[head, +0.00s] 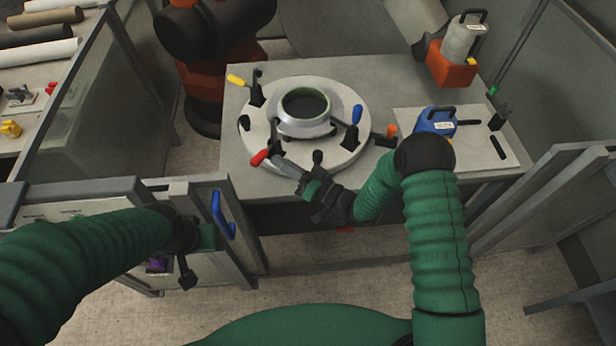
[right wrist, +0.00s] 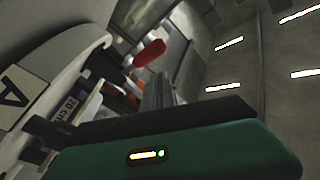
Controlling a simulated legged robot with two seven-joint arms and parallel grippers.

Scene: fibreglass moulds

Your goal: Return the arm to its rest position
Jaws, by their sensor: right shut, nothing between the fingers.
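My right arm comes in from the right in a green sleeve and bends over the front of the table. Its gripper (head: 281,163) is shut and empty at the front rim of the round mould plate (head: 345,95), close beside the red-handled clamp (head: 260,157). In the right wrist view the closed fingers (right wrist: 158,88) point toward the red handle (right wrist: 150,53); I cannot tell whether they touch the clamp. My left gripper (head: 187,278) hangs low at the left, by the blue-handled cabinet; its jaws are too small and dark to read.
The mould plate carries a grey ring (head: 304,122) and clamps with yellow, blue and orange handles. A white board (head: 480,152) with a blue tool (head: 435,121) lies at right. An orange-based canister (head: 452,72) stands behind. The cabinet (head: 205,190) is at left; floor shows in front.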

